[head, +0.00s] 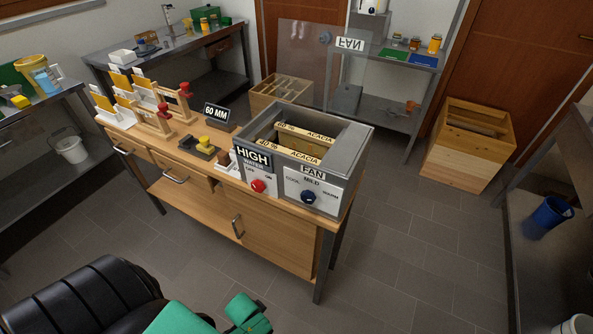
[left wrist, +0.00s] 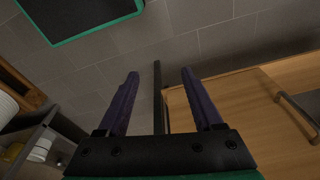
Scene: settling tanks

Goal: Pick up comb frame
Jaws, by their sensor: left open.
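Two comb frames sit side by side in the open grey metal tank (head: 352,150) on the near wooden workbench. The nearer comb frame (head: 288,152) has a pale top bar whose label seems to read "40 % ACACIA". The farther comb frame (head: 305,133) also has an "ACACIA" label. Their lower parts are hidden inside the tank. My left gripper (left wrist: 160,73) shows in the left wrist view, with its two purple fingers apart and nothing between them. It is beside the cabinet front (left wrist: 240,110), away from the frames. My right gripper is not in view.
The tank front has a red knob (head: 258,186) and a blue knob (head: 308,197). A "60 MM" sign (head: 216,113), a yellow-knobbed device (head: 205,143) and racks with red knobs share the bench. A wooden box (head: 468,150) stands at right. Tiled floor (head: 400,260) is clear.

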